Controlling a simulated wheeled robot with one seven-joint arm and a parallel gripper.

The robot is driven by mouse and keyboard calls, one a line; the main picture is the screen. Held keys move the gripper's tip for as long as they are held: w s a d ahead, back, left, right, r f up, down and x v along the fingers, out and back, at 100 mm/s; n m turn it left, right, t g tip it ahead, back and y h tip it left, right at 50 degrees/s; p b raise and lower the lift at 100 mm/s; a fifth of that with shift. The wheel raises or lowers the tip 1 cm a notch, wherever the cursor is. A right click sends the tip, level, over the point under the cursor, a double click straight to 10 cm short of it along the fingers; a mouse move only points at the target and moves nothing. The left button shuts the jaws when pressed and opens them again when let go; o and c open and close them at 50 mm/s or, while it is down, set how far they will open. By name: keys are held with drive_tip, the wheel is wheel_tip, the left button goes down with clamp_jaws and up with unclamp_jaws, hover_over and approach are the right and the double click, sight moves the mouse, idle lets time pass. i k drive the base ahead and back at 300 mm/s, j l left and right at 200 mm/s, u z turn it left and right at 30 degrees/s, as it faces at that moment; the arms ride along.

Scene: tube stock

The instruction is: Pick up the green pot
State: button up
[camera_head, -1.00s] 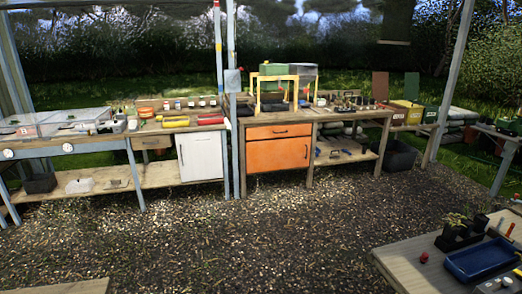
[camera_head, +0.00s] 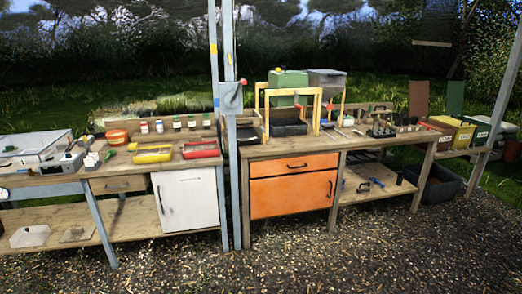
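I cannot make out a green pot for certain. A green box-like container (camera_head: 288,84) sits on a yellow frame (camera_head: 262,100) at the back of the middle bench. Small dark pots (camera_head: 380,129) stand in a group on the right part of that bench, too small to tell their colours well. My gripper is not in view.
The middle bench has an orange cabinet (camera_head: 292,185), and a white cabinet (camera_head: 188,199) stands under the left bench. A blue-grey post (camera_head: 231,160) stands between them. Yellow (camera_head: 153,153) and red (camera_head: 201,149) trays lie on the left bench. Gravel ground (camera_head: 300,265) in front is clear.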

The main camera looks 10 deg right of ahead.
sight(335, 115)
drive_tip(key=i+l+z, duration=0.35)
drive_tip(key=i, duration=0.45)
drive_tip(key=i+j+z, duration=0.1)
drive_tip(key=i+z, duration=0.25)
drive_tip(key=i, duration=0.4)
drive_tip(key=i+j+z, duration=0.2)
drive_tip(key=i+z, duration=0.15)
drive_tip(key=i, duration=0.45)
drive_tip(key=i+u, duration=0.15)
drive_tip(key=i, duration=0.6)
drive_tip(key=i+l+u, duration=0.15)
drive_tip(key=i, duration=0.6)
